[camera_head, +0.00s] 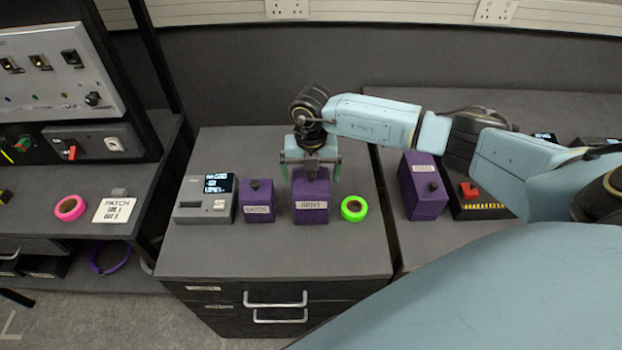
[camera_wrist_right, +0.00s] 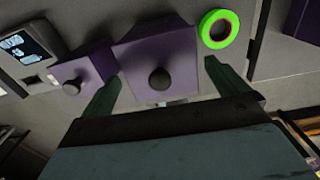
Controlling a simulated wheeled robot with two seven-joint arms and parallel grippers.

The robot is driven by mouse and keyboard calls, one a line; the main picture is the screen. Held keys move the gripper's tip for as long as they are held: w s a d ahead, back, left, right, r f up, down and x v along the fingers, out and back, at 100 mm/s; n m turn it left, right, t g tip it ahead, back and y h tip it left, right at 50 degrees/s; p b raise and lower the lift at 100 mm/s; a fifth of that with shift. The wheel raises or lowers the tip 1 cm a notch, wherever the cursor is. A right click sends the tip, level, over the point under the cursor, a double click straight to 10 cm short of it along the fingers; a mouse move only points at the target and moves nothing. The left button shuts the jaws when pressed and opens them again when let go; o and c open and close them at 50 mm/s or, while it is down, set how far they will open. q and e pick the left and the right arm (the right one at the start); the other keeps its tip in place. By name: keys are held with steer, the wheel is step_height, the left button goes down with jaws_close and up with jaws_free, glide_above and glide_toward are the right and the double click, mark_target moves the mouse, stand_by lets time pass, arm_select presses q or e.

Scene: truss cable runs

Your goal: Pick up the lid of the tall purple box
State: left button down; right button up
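In the head view the gripper hides this knob. My left gripper is not in view.
A bright green tape roll (camera_head: 354,208) lies close to the right of the middle box. A grey device with a screen (camera_head: 205,199) stands at left. A third purple box (camera_head: 423,187) stands on the right cabinet. The cabinet top's front (camera_head: 270,258) is clear.

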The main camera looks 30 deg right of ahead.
mark_target(311, 173)
steer(key=c, duration=0.8)
steer(key=shift+r, duration=0.1)
step_height(311, 173, up, 9)
steer(key=shift+r+b, duration=0.1)
steer(key=shift+b, duration=0.25)
steer(key=shift+r+n, duration=0.15)
steer(key=shift+n, duration=0.15)
steer(key=n, duration=0.3)
steer(key=f+n, duration=0.1)
steer(key=n, duration=0.2)
steer(key=shift+f+p, duration=0.2)
steer(key=shift+p, duration=0.1)
steer(key=n, duration=0.2)
steer(key=f+n, duration=0.1)
steer(key=n, duration=0.2)
steer(key=shift+f, duration=0.15)
steer(key=shift+f+b, duration=2.1)
steer(key=shift+f, duration=1.15)
